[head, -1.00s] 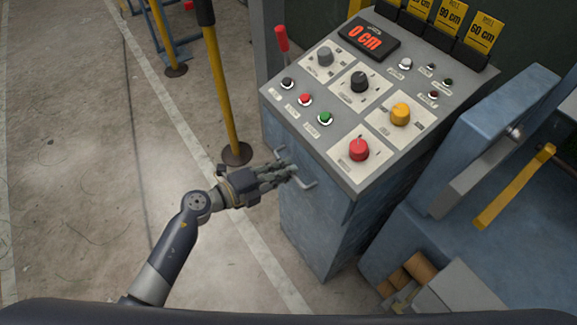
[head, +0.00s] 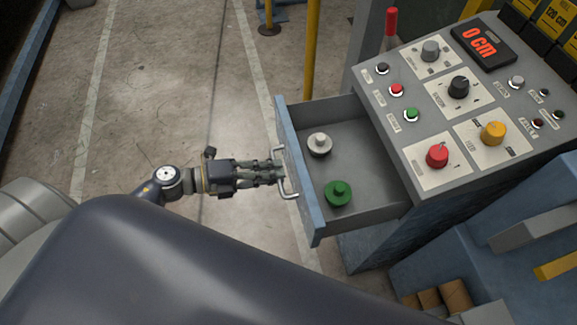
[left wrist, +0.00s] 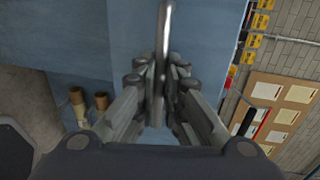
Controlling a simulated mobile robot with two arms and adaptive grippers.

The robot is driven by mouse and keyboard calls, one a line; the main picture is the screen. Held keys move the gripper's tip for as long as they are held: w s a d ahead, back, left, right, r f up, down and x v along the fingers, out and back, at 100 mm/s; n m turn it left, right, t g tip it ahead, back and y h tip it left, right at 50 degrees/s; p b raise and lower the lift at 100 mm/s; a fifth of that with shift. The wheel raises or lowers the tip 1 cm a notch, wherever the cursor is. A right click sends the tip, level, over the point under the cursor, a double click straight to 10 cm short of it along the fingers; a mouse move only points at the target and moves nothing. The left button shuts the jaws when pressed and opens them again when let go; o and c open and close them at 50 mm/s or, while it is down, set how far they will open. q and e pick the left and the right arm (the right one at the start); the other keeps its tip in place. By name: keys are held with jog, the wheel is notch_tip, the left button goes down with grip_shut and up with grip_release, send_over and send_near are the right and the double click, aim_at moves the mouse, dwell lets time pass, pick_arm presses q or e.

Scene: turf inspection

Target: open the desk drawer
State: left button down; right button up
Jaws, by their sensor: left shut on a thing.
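The desk drawer (head: 372,160) is pulled out to the left from under the sloped control panel. Its blue front (head: 299,168) carries a metal bar handle (head: 287,184). My left gripper (head: 280,172) is shut on this handle in the head view. In the left wrist view the handle (left wrist: 164,45) runs between the closed fingers (left wrist: 160,90) in front of the blue drawer front. Inside the drawer stand a grey knob-shaped piece (head: 319,144) and a green one (head: 338,193). My right gripper is not in view.
The control panel (head: 411,135) above the drawer has knobs, buttons and a red "0 cm" display (head: 484,45). A yellow post (head: 312,50) stands behind the drawer. The concrete floor left of the drawer is clear.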

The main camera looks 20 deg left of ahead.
pick_arm(q)
jog(key=shift+s+a, duration=0.3)
jog(key=shift+a, duration=0.1)
jog(key=c, duration=1.7)
grip_release()
jog(key=v, duration=1.2)
